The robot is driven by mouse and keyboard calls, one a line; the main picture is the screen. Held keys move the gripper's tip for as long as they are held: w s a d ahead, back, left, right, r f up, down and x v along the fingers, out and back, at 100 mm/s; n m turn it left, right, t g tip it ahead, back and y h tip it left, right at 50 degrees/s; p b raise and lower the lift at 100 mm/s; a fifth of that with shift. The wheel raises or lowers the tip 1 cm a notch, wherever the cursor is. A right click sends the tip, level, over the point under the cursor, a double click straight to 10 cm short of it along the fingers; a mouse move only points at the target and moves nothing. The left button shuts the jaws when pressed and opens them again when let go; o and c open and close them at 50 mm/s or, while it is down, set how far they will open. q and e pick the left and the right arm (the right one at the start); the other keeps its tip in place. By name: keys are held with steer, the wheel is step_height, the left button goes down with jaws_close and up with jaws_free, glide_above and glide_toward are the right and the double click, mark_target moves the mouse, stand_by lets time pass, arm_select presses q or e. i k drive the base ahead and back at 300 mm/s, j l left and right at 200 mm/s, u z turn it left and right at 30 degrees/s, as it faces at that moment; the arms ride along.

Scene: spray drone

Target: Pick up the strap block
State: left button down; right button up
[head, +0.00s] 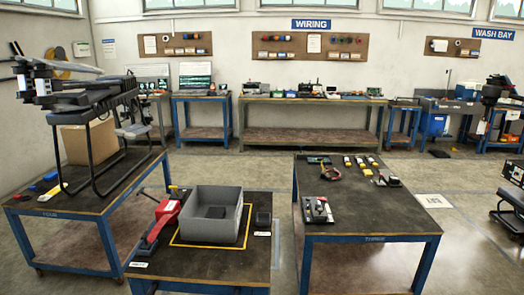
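No label lets me tell for sure which thing is the strap block. A small black block (263,219) stands on the front middle table (190,267), just right of a grey open bin (240,232), with a white label in front of it. Another dark block-like piece (392,181) lies near the right edge of the right table (385,215). Neither of my grippers is in view.
A large dark drone (85,90) stands on black legs on the left table (75,203), with a cardboard box (95,142) under it. A red tool (167,212) lies left of the bin. Yellow-marked parts (360,161) and a black rack (317,209) occupy the right table. Floor shows between tables.

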mark_target(146, 245)
steer(key=i+j, duration=0.2)
steer(key=j, duration=0.15)
steer(key=i+j, duration=0.45)
steer(key=j, duration=0.25)
steer(key=i+j, duration=0.2)
steer(key=j, duration=0.15)
